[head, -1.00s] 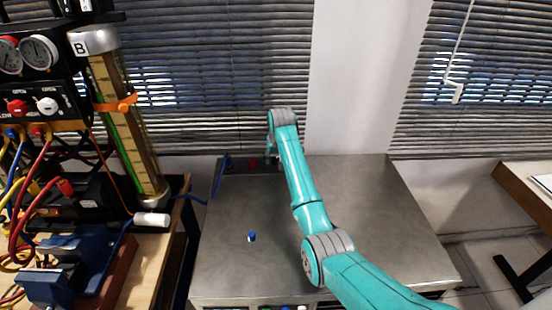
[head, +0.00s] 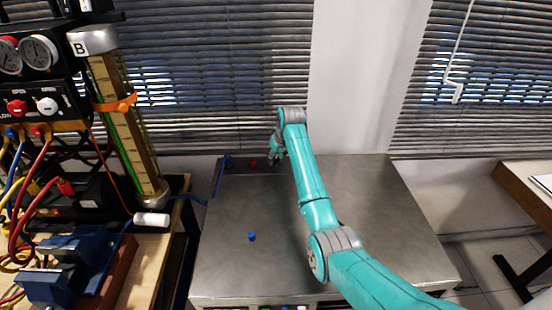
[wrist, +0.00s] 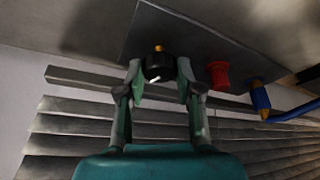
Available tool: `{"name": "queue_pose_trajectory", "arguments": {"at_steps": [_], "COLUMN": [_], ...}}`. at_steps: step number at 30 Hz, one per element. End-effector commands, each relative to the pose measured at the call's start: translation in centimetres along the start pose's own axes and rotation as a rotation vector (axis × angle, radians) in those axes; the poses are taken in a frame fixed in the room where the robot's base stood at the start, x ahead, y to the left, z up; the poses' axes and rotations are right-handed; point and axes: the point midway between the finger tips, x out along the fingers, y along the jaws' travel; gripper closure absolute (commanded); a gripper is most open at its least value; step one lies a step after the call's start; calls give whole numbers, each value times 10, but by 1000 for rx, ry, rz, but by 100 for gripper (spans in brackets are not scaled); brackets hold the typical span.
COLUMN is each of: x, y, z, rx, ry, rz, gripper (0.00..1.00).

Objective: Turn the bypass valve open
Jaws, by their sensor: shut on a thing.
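In the wrist view, a round black knob (wrist: 158,66) with a white pointer line and an orange-yellow piece beyond it sits on a dark metal plate (wrist: 205,45). It appears to be the bypass valve's knob; I see no readable label. The white line slants across its near face. My gripper (wrist: 160,74) has one finger on each side of the knob and is shut on it. In the head view my gripper (head: 277,153) is at the back edge of the grey metal table (head: 350,200), and the knob is not clear there.
Beside the knob are a red fitting (wrist: 218,74) and a blue fitting (wrist: 260,97) with a blue hose (wrist: 295,112). A small blue cap (head: 252,236) lies on the table. A bench with a blue vise (head: 65,265) and a gauge column (head: 125,130) stands left.

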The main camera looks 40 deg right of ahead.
Motion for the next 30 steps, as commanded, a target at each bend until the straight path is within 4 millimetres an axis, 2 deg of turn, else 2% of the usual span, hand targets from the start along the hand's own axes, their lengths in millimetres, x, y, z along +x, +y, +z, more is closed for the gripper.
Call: {"name": "queue_pose_trajectory", "arguments": {"at_steps": [13, 30], "x": [0, 0], "y": [2, 1], "z": [0, 0], "rx": [-242, -294], "ry": [-1, -1], "rz": [-100, -122], "gripper": [100, 100]}}
